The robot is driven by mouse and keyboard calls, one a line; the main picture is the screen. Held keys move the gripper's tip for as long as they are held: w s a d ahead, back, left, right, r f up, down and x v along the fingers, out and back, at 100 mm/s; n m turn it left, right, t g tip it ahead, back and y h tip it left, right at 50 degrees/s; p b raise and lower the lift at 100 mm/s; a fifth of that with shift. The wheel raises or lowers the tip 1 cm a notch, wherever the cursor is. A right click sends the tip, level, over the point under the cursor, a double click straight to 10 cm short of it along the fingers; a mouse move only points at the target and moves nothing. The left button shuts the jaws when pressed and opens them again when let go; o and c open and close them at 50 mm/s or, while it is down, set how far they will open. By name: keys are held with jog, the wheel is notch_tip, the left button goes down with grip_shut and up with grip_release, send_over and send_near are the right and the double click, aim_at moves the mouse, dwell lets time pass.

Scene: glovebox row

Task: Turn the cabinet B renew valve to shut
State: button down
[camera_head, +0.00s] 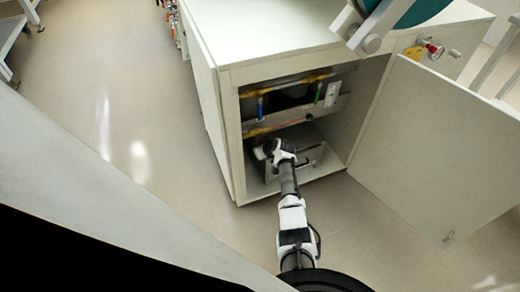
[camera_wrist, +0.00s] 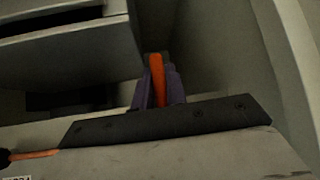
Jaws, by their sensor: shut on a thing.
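The open white cabinet (camera_head: 228,130) stands in the middle of the head view, with a panel (camera_head: 345,101) of piping and small levers inside. My gripper (camera_head: 268,150) reaches into its lower part, below the panel. In the wrist view my gripper's two dark fingers (camera_wrist: 158,90) are shut on an upright orange lever (camera_wrist: 157,68), one finger on each side. The lever's lower end is hidden between the fingers. I cannot read a label that names this lever as the renew valve or the cabinet as B. In the head view my gripper hides the grasp.
The cabinet door (camera_head: 440,140) stands wide open at the right. A blue lever (camera_head: 261,108) and a green lever (camera_head: 318,92) are on the panel. A grey box (camera_head: 308,150) sits in the cabinet's lower part, close to my gripper. The floor at left is clear.

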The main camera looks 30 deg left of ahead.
jog(key=c, duration=1.4)
grip_release()
jog(key=shift+c, duration=0.2)
jog(key=p+v, duration=0.2)
jog(key=v, duration=1.1)
jog(key=shift+s+d+r+p, duration=0.2)
jog(key=shift+d+r+p, duration=0.05)
jog(key=shift+p, duration=0.05)
